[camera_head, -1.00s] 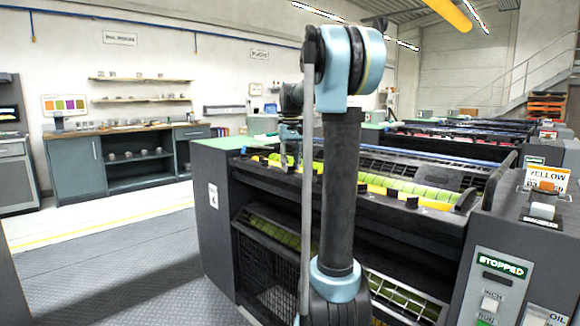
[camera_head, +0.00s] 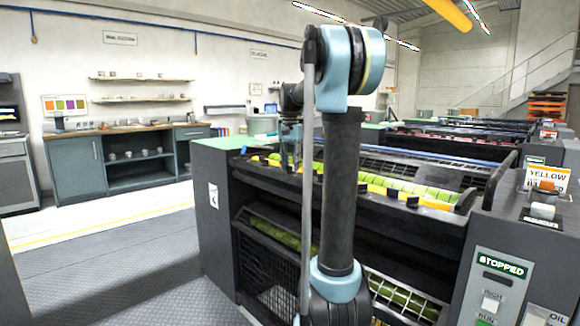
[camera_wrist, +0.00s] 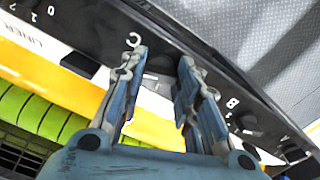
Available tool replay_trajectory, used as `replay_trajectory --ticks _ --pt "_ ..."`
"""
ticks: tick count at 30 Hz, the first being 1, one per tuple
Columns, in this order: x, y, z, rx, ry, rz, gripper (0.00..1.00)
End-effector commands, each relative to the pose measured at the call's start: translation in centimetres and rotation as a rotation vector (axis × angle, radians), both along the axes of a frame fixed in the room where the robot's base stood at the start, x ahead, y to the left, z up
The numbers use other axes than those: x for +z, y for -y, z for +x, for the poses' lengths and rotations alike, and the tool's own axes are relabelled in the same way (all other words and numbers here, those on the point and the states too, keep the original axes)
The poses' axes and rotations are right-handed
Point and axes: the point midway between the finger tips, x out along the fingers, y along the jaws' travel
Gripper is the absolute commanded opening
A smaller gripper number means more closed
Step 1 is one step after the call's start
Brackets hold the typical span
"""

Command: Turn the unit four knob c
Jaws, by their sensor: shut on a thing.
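The ink unit (camera_head: 470,230) is a dark machine with a yellow strip and green rollers. In the wrist view, a row of knobs lies along its dark edge, marked with white letters. My gripper (camera_wrist: 164,60) has one fingertip on each side of knob c (camera_wrist: 159,68), a small dark knob beside the letter C. The fingers are shut on it and hide part of it. Its pointing direction is hard to make out. In the head view, my gripper (camera_head: 291,135) is at the far side of the unit, partly hidden by my arm.
In the wrist view, another knob (camera_wrist: 78,65) sits to the left and the B knob (camera_wrist: 250,126) to the right. A panel reading STOPPED (camera_head: 498,265) is at the right. More ink units stand behind. The floor (camera_head: 120,255) at left is clear.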

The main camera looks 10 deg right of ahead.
Motion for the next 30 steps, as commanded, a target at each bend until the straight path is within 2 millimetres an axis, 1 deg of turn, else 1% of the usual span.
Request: replay_trajectory --ticks 9,23,24,26,27,30 --pt "0.03 -0.10 0.11 -0.095 0.003 0.002 0.06" --pt "0.05 -0.14 0.15 -0.107 0.003 0.002 0.06" --pt "0.05 -0.14 0.15 -0.107 0.003 0.002 0.34" --pt "0.04 -0.14 0.14 -0.107 0.002 0.002 0.48" --pt "0.04 -0.13 0.13 -0.107 0.002 0.002 0.50" --pt "0.03 -0.10 0.10 -0.107 0.001 0.001 0.50"
